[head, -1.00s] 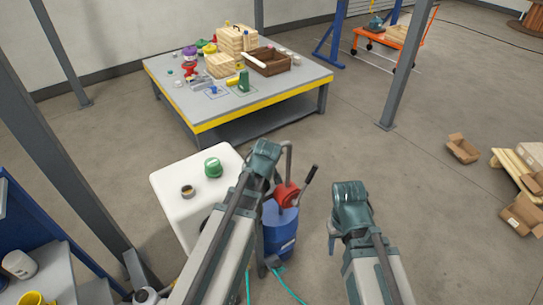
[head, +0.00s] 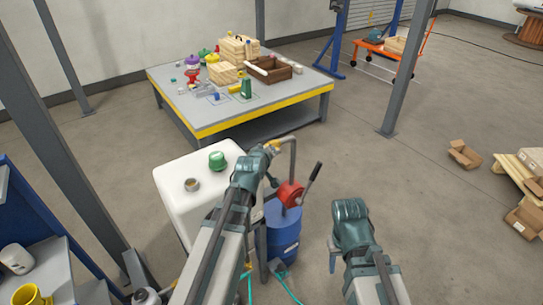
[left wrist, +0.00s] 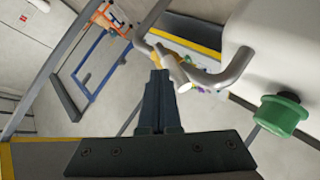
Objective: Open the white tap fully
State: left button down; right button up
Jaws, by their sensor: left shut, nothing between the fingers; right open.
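My left gripper (left wrist: 158,76) is shut and empty in the left wrist view. Its tips are close to a pale bent pipe (left wrist: 222,77) with a yellow fitting (left wrist: 180,62) and a pale short end; I cannot tell whether they touch. In the head view a yellow fitting (head: 271,147) shows at my left wrist, by the grey bent pipe (head: 292,155). I cannot make out for certain which part is the white tap. My left fingers are mostly hidden there by my own wrist. My right gripper (head: 335,255) is open and empty, right of the blue drum.
A white tank (head: 180,220) with a green cap (head: 217,160) stands left of my left arm. A blue drum (head: 283,238) carries a red pump (head: 289,193) with a dark lever. A loaded table (head: 300,97) stands behind. The floor between the drum and cartons (head: 463,153) is clear.

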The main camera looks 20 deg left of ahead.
pick_arm(q)
jog(key=shift+f+t+b, duration=0.45)
jog(key=shift+t+b, duration=0.05)
jog(key=shift+b, duration=0.2)
pick_arm(e)
jog(key=shift+s+a+f, duration=0.15)
jog(key=shift+f, duration=0.5)
jog(key=shift+s+a+f, duration=0.1)
jog(key=shift+s+f, duration=0.05)
jog(key=shift+f, duration=0.45)
pick_arm(q)
jog(key=shift+w+d+f, duration=0.15)
jog(key=shift+w+d, duration=0.15)
jog(key=shift+w, duration=0.1)
pick_arm(e)
jog(key=shift+f, duration=0.2)
jog(key=shift+r, duration=0.1)
